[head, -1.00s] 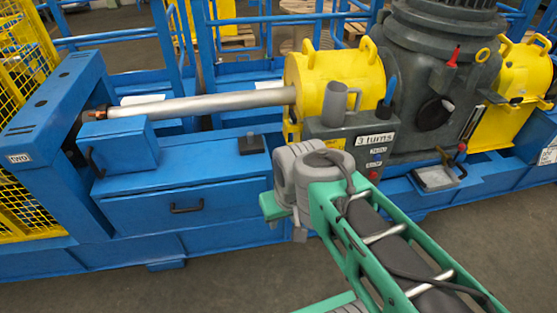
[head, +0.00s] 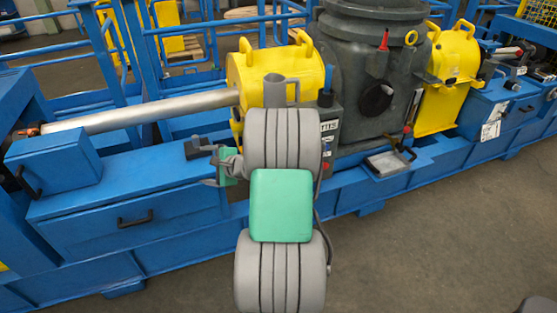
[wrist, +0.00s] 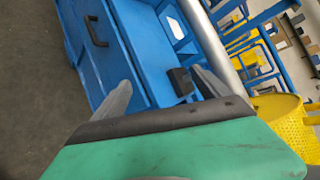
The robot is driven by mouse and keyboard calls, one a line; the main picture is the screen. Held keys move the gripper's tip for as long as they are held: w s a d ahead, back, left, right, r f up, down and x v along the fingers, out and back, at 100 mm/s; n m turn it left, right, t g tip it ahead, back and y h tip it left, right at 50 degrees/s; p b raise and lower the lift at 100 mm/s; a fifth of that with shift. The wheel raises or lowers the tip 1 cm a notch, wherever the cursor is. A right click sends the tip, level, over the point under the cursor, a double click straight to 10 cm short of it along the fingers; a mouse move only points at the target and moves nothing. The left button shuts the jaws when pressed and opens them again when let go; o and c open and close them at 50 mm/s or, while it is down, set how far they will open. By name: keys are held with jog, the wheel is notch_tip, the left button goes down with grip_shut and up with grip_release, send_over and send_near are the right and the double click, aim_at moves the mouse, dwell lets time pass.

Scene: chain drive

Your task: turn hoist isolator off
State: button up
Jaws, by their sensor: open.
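No label naming the hoist isolator is readable. A small dark switch-like block (head: 197,148) stands on the blue bench top (head: 120,175), left of the yellow housing. It also shows in the wrist view (wrist: 181,82), just beyond and between my finger tips, nearer the right one. My gripper (head: 207,165) is open and empty at the near side of this block; its fingers also show in the wrist view (wrist: 162,78). I cannot tell whether it touches the block. The block's lever position is too small to make out.
A silver shaft (head: 150,110) runs behind the block into the yellow housing (head: 255,80). A grey box (head: 331,130) with labels is partly hidden by my arm. A black round knob (head: 377,96) sits on the large grey housing. Floor is free at front right.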

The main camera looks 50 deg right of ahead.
jog(key=s+d+f+m+t+h+b, duration=0.1)
jog(key=s+d+f+m+h, duration=0.2)
jog(key=s+d+m, duration=0.4)
jog(key=s+d+f+m+t+h, duration=0.1)
jog(key=s+d+f+m+h, duration=0.15)
jog(key=d+m, duration=0.45)
jog(key=s+d+f+m+t+h+b, duration=0.15)
jog(key=s+d+m+h, duration=0.3)
jog(key=d, duration=0.45)
jog(key=w+d+g, duration=0.1)
jog(key=w+d, duration=0.3)
jog(key=w, duration=0.1)
jog(key=shift+w+d+f+p, duration=0.3)
jog(key=shift+w+p, duration=0.05)
jog(key=shift+c, duration=0.4)
jog(key=c, duration=1.3)
